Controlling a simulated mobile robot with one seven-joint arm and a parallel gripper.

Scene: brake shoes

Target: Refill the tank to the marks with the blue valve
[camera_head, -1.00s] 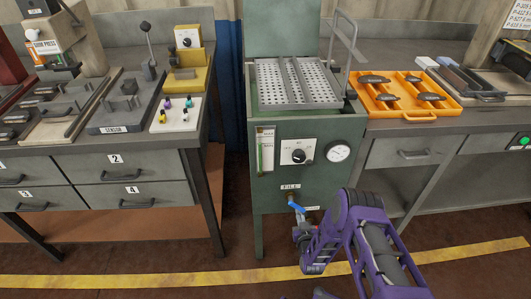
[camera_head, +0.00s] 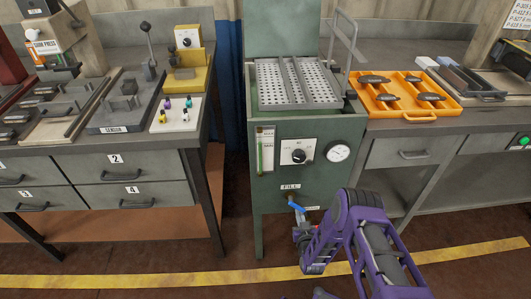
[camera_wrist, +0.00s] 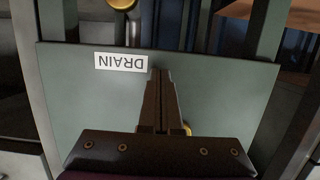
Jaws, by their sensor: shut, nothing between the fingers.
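The green tank (camera_head: 270,215) stands in the middle of the head view, with a perforated rack (camera_head: 297,82) at its open top. Its front carries a tall sight gauge (camera_head: 265,150); the level against any marks is too small to read. The blue valve (camera_head: 297,206) sits under the FILL label (camera_head: 290,187). My gripper (camera_wrist: 162,72) is shut and empty, its fingers against or close to the green panel beside the upside-down DRAIN label (camera_wrist: 121,62). In the head view it is just below the blue handle; contact cannot be told. A brass part (camera_wrist: 187,129) is partly hidden behind the fingers.
A knob (camera_head: 298,156) and round dial (camera_head: 339,151) are on the tank front. An orange tray (camera_head: 405,116) of brake shoes lies on the right bench. The left bench has drawers (camera_head: 130,160) and a white board of small coloured pieces (camera_head: 175,127). Floor in front is clear.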

